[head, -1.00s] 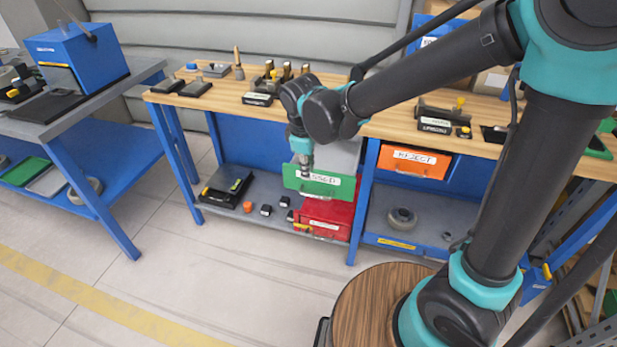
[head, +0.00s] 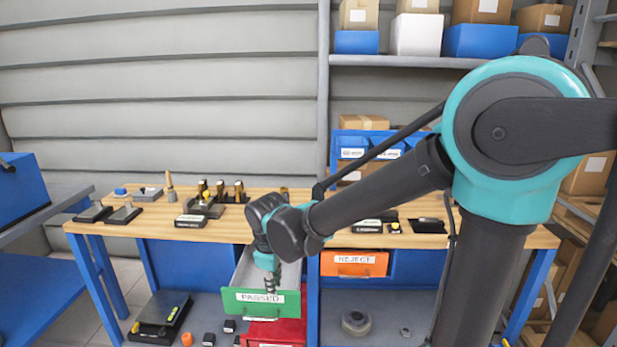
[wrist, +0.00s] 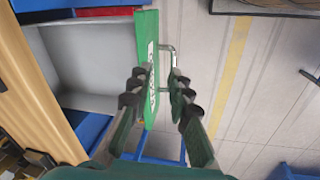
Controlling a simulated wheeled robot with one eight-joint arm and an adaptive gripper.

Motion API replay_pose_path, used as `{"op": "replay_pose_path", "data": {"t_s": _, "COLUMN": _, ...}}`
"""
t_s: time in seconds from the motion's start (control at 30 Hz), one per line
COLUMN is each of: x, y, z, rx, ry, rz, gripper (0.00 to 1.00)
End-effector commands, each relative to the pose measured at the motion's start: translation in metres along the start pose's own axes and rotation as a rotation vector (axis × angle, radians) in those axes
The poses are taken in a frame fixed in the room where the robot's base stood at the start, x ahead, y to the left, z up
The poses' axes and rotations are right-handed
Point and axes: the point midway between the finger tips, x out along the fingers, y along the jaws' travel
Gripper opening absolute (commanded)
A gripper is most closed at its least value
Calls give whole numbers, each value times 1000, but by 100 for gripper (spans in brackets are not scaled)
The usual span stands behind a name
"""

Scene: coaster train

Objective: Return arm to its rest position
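My arm (head: 370,197) reaches left across the workbench, and my gripper (head: 270,288) points down at the pulled-out green PASSED drawer (head: 240,302). In the wrist view my gripper (wrist: 158,95) has its two fingers apart. The green drawer front and its metal handle (wrist: 170,48) lie between and just beyond the fingertips. I cannot tell whether a finger touches them. The drawer's grey inside (wrist: 85,58) looks empty in the part that shows.
The orange REJECT drawer (head: 354,263) is shut. A red container (head: 287,333) sits below the green drawer. Fixtures and small parts stand on the wooden bench top (head: 150,222). A shelf (head: 400,61) with boxes is behind. Open floor (wrist: 270,90) lies before the drawer.

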Motion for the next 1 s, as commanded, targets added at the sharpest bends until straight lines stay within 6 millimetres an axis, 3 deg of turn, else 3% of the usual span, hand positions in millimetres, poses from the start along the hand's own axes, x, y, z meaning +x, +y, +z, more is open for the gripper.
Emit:
{"op": "replay_pose_path", "data": {"t_s": 0.03, "x": 2, "y": 9, "z": 19, "rx": 66, "ry": 4, "rz": 3, "gripper": 19}}
{"op": "replay_pose_path", "data": {"t_s": 0.2, "x": 8, "y": 29, "z": 72, "rx": 272, "ry": 23, "rz": 13, "gripper": 19}}
{"op": "replay_pose_path", "data": {"t_s": 0.47, "x": 18, "y": 43, "z": 151, "rx": 587, "ry": 54, "rz": 37, "gripper": 19}}
{"op": "replay_pose_path", "data": {"t_s": 0.8, "x": 31, "y": 33, "z": 245, "rx": 997, "ry": 100, "rz": 82, "gripper": 19}}
{"op": "replay_pose_path", "data": {"t_s": 1.0, "x": 38, "y": 20, "z": 285, "rx": 1202, "ry": 128, "rz": 111, "gripper": 19}}
